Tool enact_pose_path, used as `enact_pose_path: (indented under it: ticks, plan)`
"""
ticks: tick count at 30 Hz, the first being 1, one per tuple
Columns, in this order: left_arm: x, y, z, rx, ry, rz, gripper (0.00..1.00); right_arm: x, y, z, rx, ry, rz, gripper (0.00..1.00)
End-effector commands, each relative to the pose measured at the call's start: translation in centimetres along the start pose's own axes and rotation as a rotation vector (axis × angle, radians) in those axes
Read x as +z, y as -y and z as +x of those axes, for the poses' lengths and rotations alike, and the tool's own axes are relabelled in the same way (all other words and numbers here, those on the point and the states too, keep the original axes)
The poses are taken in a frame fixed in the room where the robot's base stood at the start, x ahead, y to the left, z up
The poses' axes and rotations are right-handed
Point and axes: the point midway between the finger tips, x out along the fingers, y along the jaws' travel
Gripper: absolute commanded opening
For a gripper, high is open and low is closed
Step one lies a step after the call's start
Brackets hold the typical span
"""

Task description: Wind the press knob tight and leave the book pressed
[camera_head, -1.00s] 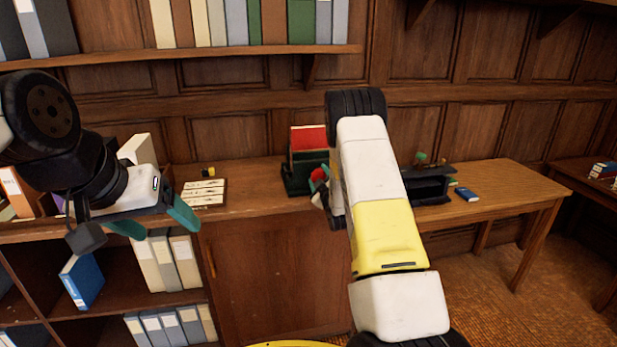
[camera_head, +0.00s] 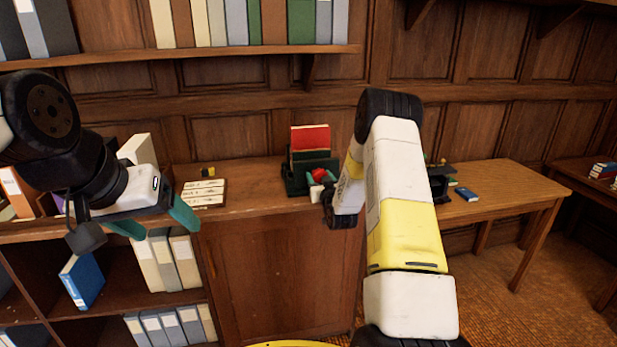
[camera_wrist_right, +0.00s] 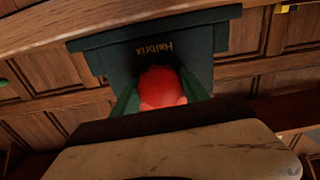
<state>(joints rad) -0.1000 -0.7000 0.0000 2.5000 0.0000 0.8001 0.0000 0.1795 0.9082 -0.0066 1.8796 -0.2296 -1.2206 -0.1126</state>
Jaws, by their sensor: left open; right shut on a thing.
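The green book press (camera_head: 296,180) stands on the wooden counter, with the red book (camera_head: 310,138) upright in it. The round red knob (camera_head: 319,175) is on the press's near side. In the right wrist view the red knob (camera_wrist_right: 162,87) sits between my green fingers, in front of the dark green press plate (camera_wrist_right: 112,62) lettered "Halbrix". My right gripper (camera_head: 318,178) is shut on the knob; the arm hides part of it in the head view. My left gripper (camera_head: 155,222) is open and empty at the left, in front of the counter edge.
A card with several written lines (camera_head: 203,193) lies on the counter left of the press. A small yellow and black item (camera_head: 208,172) is behind it. A side table (camera_head: 500,185) at the right holds a blue book (camera_head: 466,194). Shelves with binders (camera_head: 160,262) are below left.

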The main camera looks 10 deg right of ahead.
Motion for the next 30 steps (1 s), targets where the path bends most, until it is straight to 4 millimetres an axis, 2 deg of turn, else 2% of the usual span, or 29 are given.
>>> enact_pose_path:
  ticks: [1, 4, 5, 16, 30]
  plan:
    - [0.0, 0.0, 0.0, 0.000, 0.000, 0.000, 0.75, 0.0, 0.1, 0.0, -0.001, 0.000, 0.001, 0.54]
    - [0.0, 0.0, 0.0, 0.000, 0.000, 0.000, 0.75, 0.0, 0.1, 0.0, -0.001, 0.000, 0.000, 0.74]
    - [0.0, 0.0, 0.0, 0.000, 0.000, 0.000, 0.75, 0.0, 0.1, 0.0, -0.001, 0.000, -0.001, 0.75]
    - [0.0, 0.0, 0.0, 0.000, 0.000, 0.000, 0.75, 0.0, 0.0, -0.6, 0.000, -0.001, -0.003, 0.75]
    - [0.0, 0.0, 0.0, 0.000, 0.000, 0.000, 0.75, 0.0, 0.0, -6.3, 0.000, 0.000, -0.004, 0.75]
